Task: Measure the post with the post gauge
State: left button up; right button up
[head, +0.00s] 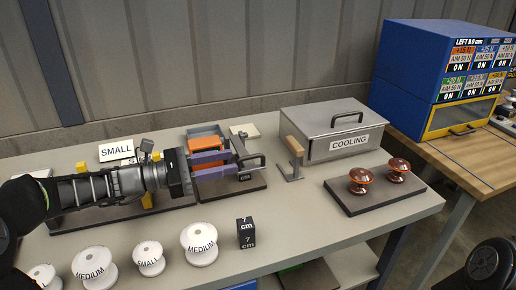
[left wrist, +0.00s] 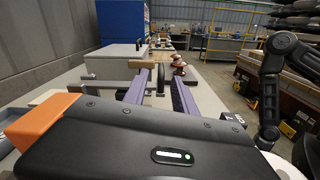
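My left gripper (head: 233,161) reaches in from the left over a dark board (head: 215,188). Its two purple fingers are apart, with a visible gap between them in the left wrist view (left wrist: 154,100). A metal bracket with a wooden handle (head: 293,148) stands apart to the right of the fingers. Which thing is the post is not clear. My right gripper is out of view.
A metal COOLING box (head: 325,127) stands at the back. Two brown insulators (head: 361,181) are on a dark base (head: 375,201) at the right. Several white labelled discs (head: 199,243) and a dark "7 cm" block (head: 246,235) line the front. An orange block (head: 203,144) lies behind the fingers.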

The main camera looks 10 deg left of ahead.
aim_at(245, 158)
pick_arm(q)
jog(key=shift+s, duration=0.15)
jog(key=shift+x, duration=3.95)
jog(key=shift+c, duration=0.2)
jog(key=shift+a, duration=0.1)
grip_shut()
jog(key=shift+r, duration=0.1)
